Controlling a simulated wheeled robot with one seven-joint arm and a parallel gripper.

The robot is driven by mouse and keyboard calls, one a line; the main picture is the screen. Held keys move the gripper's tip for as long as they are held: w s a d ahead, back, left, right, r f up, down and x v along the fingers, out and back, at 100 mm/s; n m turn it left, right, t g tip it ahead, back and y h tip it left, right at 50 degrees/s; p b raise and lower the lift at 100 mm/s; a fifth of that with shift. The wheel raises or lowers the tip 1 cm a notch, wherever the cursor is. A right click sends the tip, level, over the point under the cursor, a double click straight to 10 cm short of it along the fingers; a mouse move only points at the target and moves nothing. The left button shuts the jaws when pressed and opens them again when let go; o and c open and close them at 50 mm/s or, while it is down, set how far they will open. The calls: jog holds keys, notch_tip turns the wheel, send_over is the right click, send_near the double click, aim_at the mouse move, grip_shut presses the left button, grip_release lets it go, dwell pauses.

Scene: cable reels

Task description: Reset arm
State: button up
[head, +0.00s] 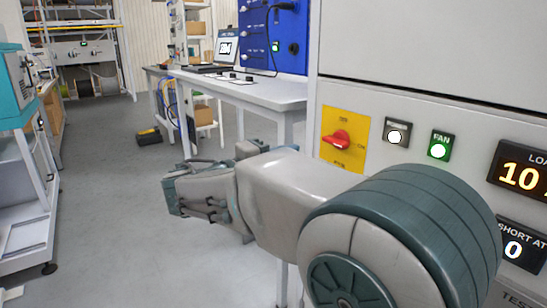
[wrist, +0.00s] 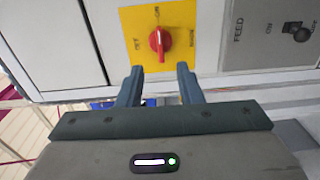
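In the wrist view my gripper (wrist: 159,72) is open, with its two blue-grey fingers apart and nothing between them. A red rotary knob (wrist: 160,42) on a yellow plate (wrist: 185,17) is just beyond the fingertips, and I see no contact. In the head view a red knob (head: 342,140) on a yellow plate (head: 358,108) is on the light grey cabinet front. My arm (head: 285,182) stretches leftward below it, bent at its far end. The fingers cannot be made out in the head view.
A white button (head: 396,136), a green-lit FAN button (head: 439,145) and lit displays (head: 522,176) are right of the plate. A workbench (head: 240,92) with a blue panel (head: 270,35) stands behind. A white cart (head: 25,215) is at left. The grey floor (head: 105,220) between is mostly clear.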

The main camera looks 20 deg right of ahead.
jog(key=s+d+f+g+y+p, duration=0.1)
jog(key=s+d+g+y+p, duration=0.5)
jog(key=s+p, duration=0.5)
jog(key=s+a+r+m+t+y+p, duration=0.2)
jog(key=s+a+m+y+p, duration=0.2)
jog(key=s+a+y+p, duration=0.3)
jog(key=shift+s+a+t+y+p, duration=0.35)
jog(key=shift+a+y+p, duration=0.7)
jog(key=shift+y+p, duration=1.55)
jog(key=shift+r+h+p, duration=0.1)
jog(key=shift+h+p, duration=0.45)
jog(key=shift+h, duration=0.05)
